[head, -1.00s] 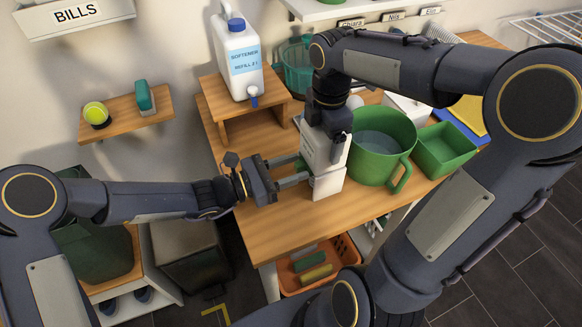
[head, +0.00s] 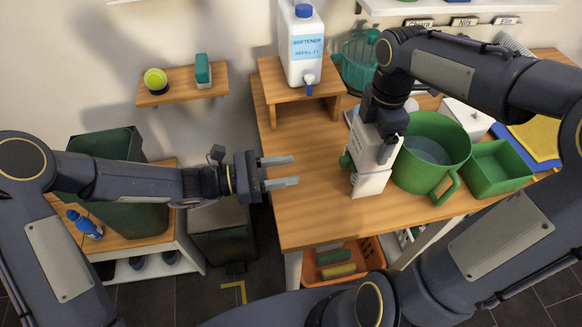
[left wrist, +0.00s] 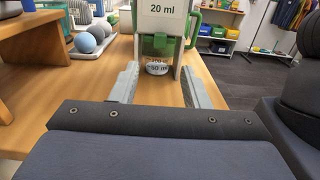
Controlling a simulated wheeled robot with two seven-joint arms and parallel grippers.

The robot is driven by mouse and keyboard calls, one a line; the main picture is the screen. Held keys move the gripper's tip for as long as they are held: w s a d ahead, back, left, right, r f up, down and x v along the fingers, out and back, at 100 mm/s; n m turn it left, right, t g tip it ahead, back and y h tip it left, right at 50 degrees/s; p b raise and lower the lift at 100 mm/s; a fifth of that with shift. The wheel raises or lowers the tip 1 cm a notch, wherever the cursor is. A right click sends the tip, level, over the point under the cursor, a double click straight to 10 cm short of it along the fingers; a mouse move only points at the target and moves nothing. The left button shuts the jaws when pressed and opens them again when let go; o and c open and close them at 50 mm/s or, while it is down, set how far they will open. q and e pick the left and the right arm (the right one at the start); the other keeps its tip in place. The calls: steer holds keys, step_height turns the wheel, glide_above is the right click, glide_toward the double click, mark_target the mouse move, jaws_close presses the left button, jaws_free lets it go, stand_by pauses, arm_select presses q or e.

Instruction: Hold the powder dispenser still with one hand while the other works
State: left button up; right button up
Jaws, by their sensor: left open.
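The powder dispenser (head: 371,183) is a white upright box with green parts, standing on the wooden table (head: 310,225).
A green measuring jug (head: 410,180) stands close right of the dispenser, with a green bin (head: 497,168) beyond. A softener bottle (head: 306,58) stands on a small wooden riser (head: 290,72) behind. The table is clear between my left gripper and the dispenser.

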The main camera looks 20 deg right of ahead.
arm_select(q)
steer(key=a, duration=0.8)
steer(key=shift+w, duration=0.45)
stand_by(1.0)
arm_select(e)
steer(key=o, duration=1.6)
steer(key=shift+r, duration=0.1)
step_height(320, 180, up, 12)
steer(key=shift+f, duration=0.1)
